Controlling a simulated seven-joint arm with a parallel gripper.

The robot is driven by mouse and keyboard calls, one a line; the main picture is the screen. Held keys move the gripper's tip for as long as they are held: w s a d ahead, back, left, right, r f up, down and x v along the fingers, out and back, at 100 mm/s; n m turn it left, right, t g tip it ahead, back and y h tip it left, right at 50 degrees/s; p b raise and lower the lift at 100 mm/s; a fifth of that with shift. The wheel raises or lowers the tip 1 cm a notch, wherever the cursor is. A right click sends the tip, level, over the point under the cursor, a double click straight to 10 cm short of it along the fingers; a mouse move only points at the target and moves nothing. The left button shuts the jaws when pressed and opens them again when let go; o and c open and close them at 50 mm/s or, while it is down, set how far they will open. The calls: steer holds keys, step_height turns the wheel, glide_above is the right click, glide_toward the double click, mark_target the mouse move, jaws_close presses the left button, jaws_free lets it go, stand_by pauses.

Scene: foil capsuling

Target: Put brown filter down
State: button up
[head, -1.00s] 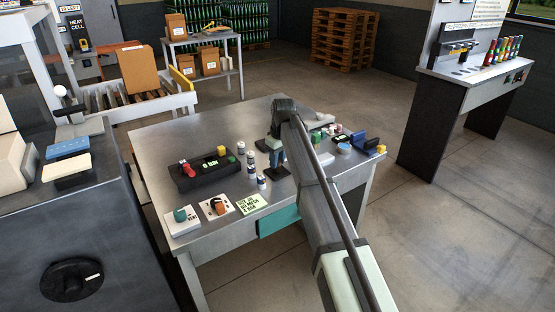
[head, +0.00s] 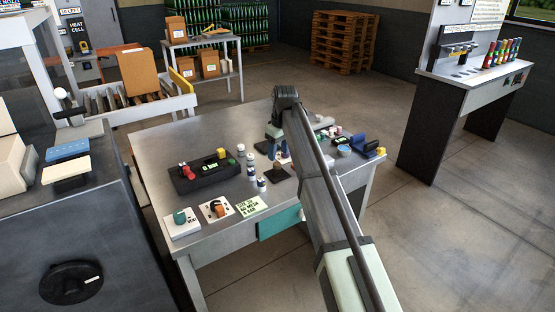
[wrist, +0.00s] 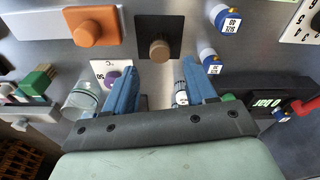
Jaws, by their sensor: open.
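In the wrist view, the brown filter (wrist: 159,50) is a small brown cylinder standing on a dark square pad (wrist: 147,22). My gripper (wrist: 161,85) is open, its two blue fingers apart and empty, with the filter beyond the fingertips, roughly midway between them and not touching. In the head view, my gripper (head: 275,147) is above the workbench, and the dark pad (head: 278,174) shows near the front. The brown filter cannot be made out clearly in the head view.
An orange block (wrist: 95,27) on a white plate stands beside the pad. Small blue-and-white vials (wrist: 208,55) stand on its other side. A black gauge unit (wrist: 265,100) and a clear jar (wrist: 80,98) are close to the fingers. My arm hides part of the bench.

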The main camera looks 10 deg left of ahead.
step_height(320, 180, up, 7)
steer(key=shift+s+d, duration=0.25)
steer(key=shift+d, duration=0.1)
steer(key=shift+f, duration=0.1)
